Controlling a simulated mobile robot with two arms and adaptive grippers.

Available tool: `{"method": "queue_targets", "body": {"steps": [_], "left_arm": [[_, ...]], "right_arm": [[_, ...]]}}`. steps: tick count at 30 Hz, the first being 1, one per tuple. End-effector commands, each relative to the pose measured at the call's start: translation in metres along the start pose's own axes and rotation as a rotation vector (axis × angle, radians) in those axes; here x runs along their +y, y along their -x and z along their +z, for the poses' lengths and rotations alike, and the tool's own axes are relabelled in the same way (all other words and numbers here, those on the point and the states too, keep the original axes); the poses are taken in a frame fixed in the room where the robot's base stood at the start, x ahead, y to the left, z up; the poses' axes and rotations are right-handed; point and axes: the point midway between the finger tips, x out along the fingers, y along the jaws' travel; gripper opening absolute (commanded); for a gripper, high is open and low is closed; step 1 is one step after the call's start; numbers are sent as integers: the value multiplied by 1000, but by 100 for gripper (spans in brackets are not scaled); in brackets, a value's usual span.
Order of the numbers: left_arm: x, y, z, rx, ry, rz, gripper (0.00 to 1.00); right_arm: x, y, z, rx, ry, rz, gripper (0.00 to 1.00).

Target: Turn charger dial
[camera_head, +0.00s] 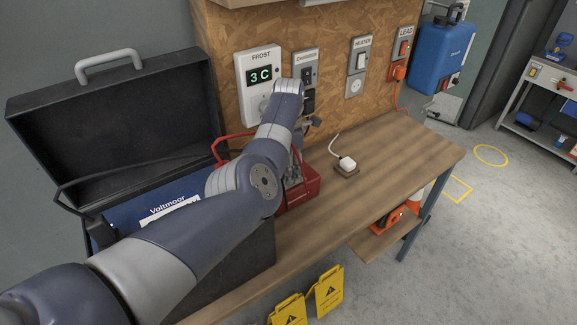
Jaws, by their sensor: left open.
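My left arm reaches in from the left and bends over the bench. Its gripper (294,172) is open, mostly hidden behind my forearm, close to a red box (311,187) with a red handle on the bench. I cannot tell whether it touches the box. A panel labelled CHARGER (306,57) with dark fittings hangs on the wooden board behind the wrist. A blue unit marked Voltmoor (150,208) sits in an open black case (115,115) at the left. No dial can be made out; my arm hides part of the area. My right gripper is not in view.
The wooden bench (415,157) is clear right of a white plug (347,163). The board carries FROST (258,77), HEATER (358,67) and LEAD (404,50) units. Yellow signs (328,290) stand below the bench.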

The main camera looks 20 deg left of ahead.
Motion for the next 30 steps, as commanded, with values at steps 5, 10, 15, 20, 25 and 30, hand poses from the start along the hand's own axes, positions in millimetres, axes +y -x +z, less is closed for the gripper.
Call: {"method": "queue_targets", "body": {"steps": [5,10,15,20,25,30], "left_arm": [[0,0,0,0,0,0,37],[0,0,0,0,0,0,6],[0,0,0,0,-3,0,6],[0,1,0,1,-30,0,6],[1,2,-1,2,-106,1,6],[0,2,0,2,-235,1,6]], "right_arm": [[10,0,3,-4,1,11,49],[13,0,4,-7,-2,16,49],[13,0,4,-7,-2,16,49],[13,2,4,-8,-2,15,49],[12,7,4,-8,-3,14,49],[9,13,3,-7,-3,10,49]]}}
